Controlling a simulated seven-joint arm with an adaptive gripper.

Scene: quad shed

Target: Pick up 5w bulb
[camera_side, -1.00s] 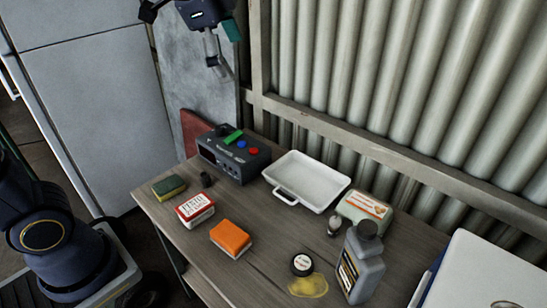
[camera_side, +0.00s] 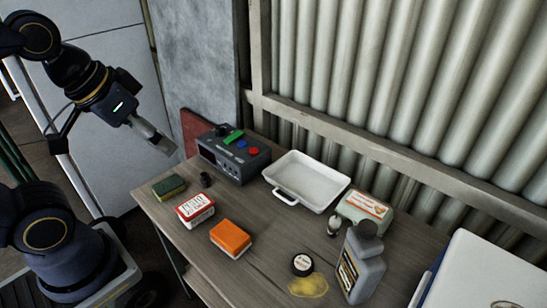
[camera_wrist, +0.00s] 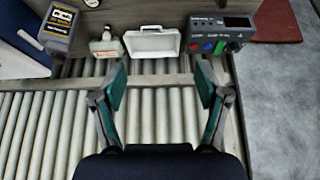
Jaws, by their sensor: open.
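A small item with a pale rounded top and darker lower part (camera_side: 333,226), which looks like the bulb, stands on the wooden table beside a pale green box; its label cannot be read. It also shows in the wrist view (camera_wrist: 107,34), at the upper left beside the box. My gripper (camera_side: 168,149) is in the air beyond the table's left end, well away from the bulb. In the wrist view my gripper (camera_wrist: 162,80) has its two fingers wide apart with nothing between them.
A white tray (camera_side: 283,196), pale green box (camera_side: 363,208) and grey bottle (camera_side: 361,275) surround the bulb. A dark device (camera_side: 225,163), sponge (camera_side: 169,187), red-white box (camera_side: 195,209), orange block (camera_side: 231,238) and round tin (camera_side: 302,264) share the table. A corrugated wall (camera_side: 400,80) stands behind.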

